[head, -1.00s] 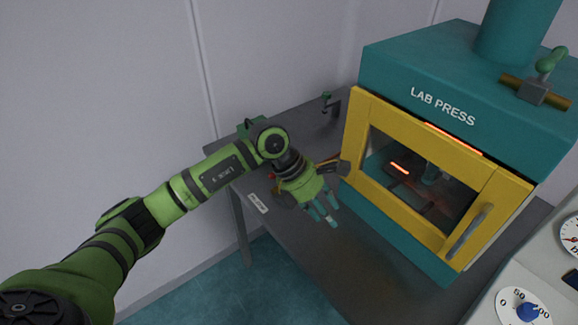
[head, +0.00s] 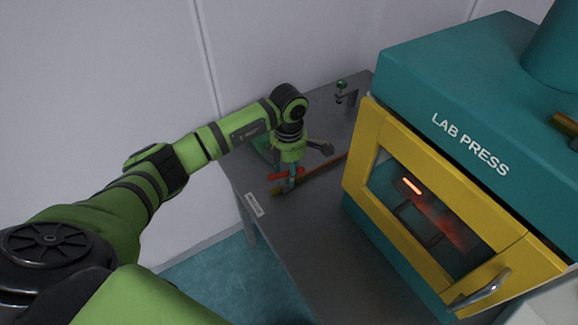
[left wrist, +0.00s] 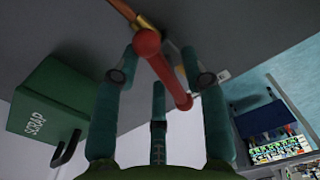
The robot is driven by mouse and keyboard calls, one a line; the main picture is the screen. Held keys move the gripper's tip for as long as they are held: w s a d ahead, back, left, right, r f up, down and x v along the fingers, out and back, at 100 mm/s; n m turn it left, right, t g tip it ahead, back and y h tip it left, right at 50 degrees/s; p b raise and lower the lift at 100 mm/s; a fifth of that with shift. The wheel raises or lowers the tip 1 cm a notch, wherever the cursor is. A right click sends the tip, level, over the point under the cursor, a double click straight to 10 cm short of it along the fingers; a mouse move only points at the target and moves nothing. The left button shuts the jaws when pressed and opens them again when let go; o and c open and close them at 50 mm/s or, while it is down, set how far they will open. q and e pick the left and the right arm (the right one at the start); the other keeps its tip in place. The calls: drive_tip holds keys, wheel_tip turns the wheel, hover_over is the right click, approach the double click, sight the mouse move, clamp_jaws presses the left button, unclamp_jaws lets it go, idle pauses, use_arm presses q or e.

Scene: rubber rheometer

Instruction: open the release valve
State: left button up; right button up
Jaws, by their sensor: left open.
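A valve with a red bar handle (head: 277,174) sits on a brass pipe (head: 322,169) low on the grey table by the press. The handle also shows in the left wrist view (left wrist: 166,72), running slantwise between my fingers. My left gripper (head: 287,184) points down over the handle, its fingers open on either side of it. In the left wrist view the left gripper (left wrist: 160,72) shows a gap between each outer finger and the bar. I cannot tell whether any finger touches it. My fingers partly hide the valve body. My right gripper is out of view.
The teal lab press (head: 440,50) with its yellow door (head: 365,155) stands to the right. A green scrap bin (left wrist: 45,100) is near the gripper. A green-knobbed fitting (head: 342,86) stands at the table's back. A white label (head: 254,204) lies at the front-left edge.

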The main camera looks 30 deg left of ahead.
use_arm(q)
drive_tip(key=shift+s+f, duration=0.1)
drive_tip(key=shift+f, duration=0.2)
clamp_jaws()
drive_tip(key=shift+f+n+b, duration=0.1)
drive_tip(key=shift+n+b, duration=0.4)
drive_tip(key=shift+b, duration=0.05)
drive_tip(key=shift+a+n+b, duration=0.1)
drive_tip(key=shift+n+b, duration=0.4)
drive_tip(key=shift+n, duration=0.7)
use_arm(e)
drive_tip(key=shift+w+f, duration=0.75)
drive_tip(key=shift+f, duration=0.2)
